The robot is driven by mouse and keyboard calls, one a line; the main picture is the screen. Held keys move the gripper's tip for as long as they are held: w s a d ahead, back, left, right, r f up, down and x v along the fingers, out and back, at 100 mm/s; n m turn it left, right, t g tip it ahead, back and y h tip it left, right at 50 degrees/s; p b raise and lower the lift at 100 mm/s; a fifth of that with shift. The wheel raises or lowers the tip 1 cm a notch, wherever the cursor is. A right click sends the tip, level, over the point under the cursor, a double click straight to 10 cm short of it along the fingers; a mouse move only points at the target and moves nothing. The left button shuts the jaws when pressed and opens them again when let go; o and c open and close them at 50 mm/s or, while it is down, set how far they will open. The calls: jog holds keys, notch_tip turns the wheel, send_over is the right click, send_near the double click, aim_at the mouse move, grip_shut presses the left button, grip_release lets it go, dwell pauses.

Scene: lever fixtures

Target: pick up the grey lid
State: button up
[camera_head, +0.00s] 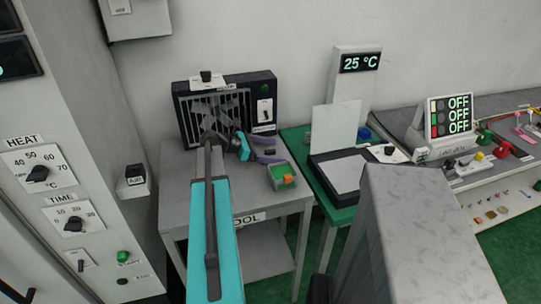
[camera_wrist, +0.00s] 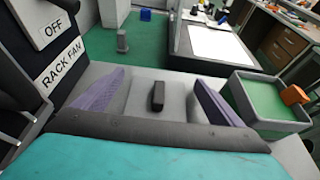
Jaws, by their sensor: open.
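The grey lid (camera_wrist: 138,103) appears in the wrist view as a flat pale plate with a dark upright handle (camera_wrist: 157,97), on the grey table. My gripper (camera_wrist: 160,80) is open, with one purple finger on each side of the lid and its handle. I see no contact between the fingers and the handle. In the head view my gripper (camera_head: 268,150) is over the table beside the fan, and I cannot make out the lid clearly there.
A green-lined tray (camera_wrist: 239,98) with an orange block (camera_wrist: 293,94) stands close to the right finger. The rack fan (camera_head: 225,108) stands at the table's back. A green table (camera_head: 295,137) with a black-framed device (camera_head: 328,164) adjoins on the right.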

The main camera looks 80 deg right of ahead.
aim_at(272, 150)
dwell(0.4)
jog(key=c, duration=1.1)
jog(key=shift+r, duration=0.15)
jog(key=shift+c, duration=0.2)
notch_tip(272, 150, up, 18)
jog(key=b, duration=0.1)
jog(key=shift+b, duration=0.4)
